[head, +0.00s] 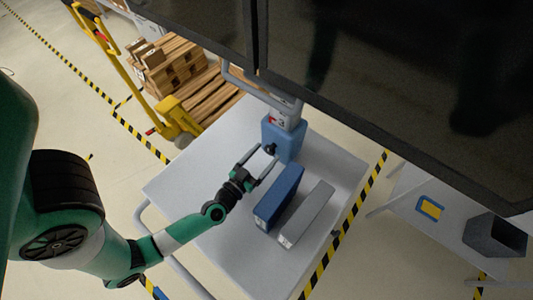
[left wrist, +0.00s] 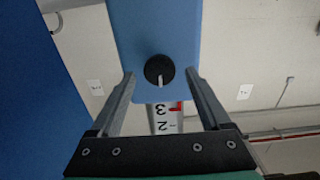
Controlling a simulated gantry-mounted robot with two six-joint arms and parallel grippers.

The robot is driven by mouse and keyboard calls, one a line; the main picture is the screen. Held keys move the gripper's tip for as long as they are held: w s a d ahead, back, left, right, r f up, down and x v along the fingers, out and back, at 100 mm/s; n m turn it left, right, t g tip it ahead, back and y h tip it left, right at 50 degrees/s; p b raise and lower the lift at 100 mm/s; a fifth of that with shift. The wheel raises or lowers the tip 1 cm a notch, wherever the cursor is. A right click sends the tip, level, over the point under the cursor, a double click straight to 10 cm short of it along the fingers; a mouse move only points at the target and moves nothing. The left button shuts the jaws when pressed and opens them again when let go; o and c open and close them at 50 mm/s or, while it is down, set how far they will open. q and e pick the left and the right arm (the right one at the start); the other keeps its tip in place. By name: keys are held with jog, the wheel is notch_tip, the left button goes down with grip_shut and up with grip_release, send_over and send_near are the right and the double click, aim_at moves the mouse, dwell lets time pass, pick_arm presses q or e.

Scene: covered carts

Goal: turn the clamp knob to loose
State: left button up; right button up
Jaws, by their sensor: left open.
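The clamp knob (head: 270,149) is small, round and black, on the front of a blue clamp block (head: 285,140) at the cart's back. In the left wrist view the knob (left wrist: 154,70) shows near the middle, with a white pointer mark aimed toward the bottom of the picture. My left gripper (head: 266,153) is open. Its fingers reach toward the block, one on each side of the knob, with a gap on both sides in the left wrist view. My right gripper is not in view.
A post scale (left wrist: 166,119) with numbers and a red mark runs through the block. A blue box (head: 278,197) and a grey box (head: 306,217) stand on the grey cart (head: 180,182), close right of my left gripper. A large dark panel (head: 400,70) hangs above.

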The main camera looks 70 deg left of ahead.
pick_arm(q)
jog(key=shift+w+a, duration=0.4)
jog(key=shift+w, duration=0.2)
jog(key=shift+c, duration=0.2)
grip_shut()
